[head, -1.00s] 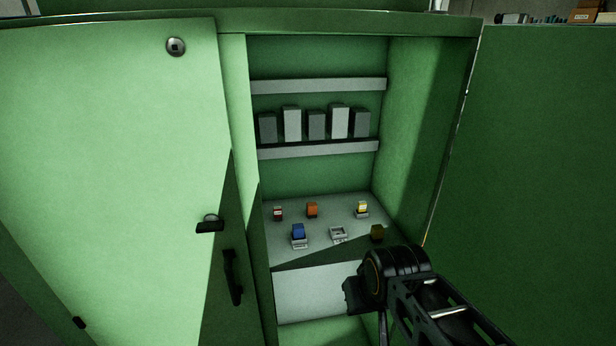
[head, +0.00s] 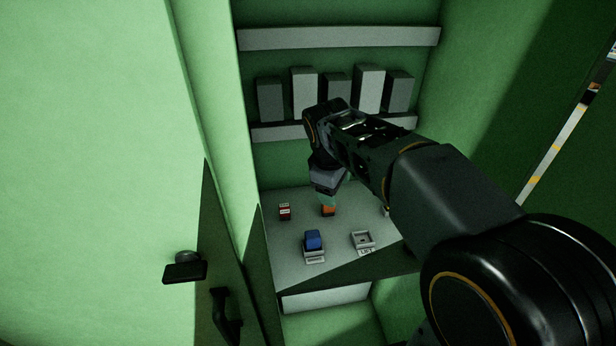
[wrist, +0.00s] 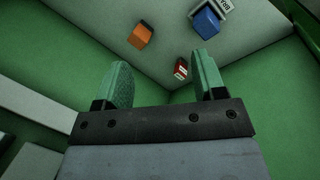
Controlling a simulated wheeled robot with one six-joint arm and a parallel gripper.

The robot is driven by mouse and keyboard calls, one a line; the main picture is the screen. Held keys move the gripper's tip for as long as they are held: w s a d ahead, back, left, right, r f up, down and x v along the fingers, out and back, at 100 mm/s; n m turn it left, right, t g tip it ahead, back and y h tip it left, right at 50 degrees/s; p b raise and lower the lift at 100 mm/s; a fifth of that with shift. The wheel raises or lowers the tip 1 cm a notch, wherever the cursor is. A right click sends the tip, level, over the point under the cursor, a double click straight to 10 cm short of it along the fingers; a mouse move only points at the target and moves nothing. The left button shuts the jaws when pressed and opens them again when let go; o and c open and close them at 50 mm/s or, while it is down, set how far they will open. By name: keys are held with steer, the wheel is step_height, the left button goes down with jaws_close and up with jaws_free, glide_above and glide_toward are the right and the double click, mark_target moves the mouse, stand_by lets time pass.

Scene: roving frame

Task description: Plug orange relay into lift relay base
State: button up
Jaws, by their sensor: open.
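The orange relay (head: 328,211) stands on the pale shelf inside the green cabinet. The grey lift relay base (head: 363,239), with LIFT on its front label, is empty and sits to the right and nearer. My gripper (head: 328,196) points down just above the orange relay in the head view. In the wrist view its green fingers (wrist: 163,75) are apart with nothing between them. There the orange relay (wrist: 140,36) shows beyond the fingertips, to the upper left. The lift base does not show clearly in the wrist view.
A blue relay (head: 314,239) sits in a base left of the lift base. A red relay (head: 285,211) stands left of the orange one. Grey boxes (head: 304,94) line the back rail. The open cabinet door (head: 90,170) is at left. My arm hides the shelf's right side.

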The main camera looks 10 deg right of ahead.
steer(key=w+a+f+n+g+h+b, duration=0.25)
steer(key=w+f+n, duration=0.25)
steer(key=w+n, duration=0.45)
steer(key=shift+m+t, duration=0.35)
steer(key=shift+m, duration=0.4)
steer(key=x, duration=0.4)
steer(key=w+x, duration=0.1)
steer(key=x, duration=0.7)
steer(key=shift+w+a+f, duration=0.2)
steer(key=shift+f, duration=0.2)
steer(key=c, duration=1)
steer(key=shift+r+p, duration=2.55)
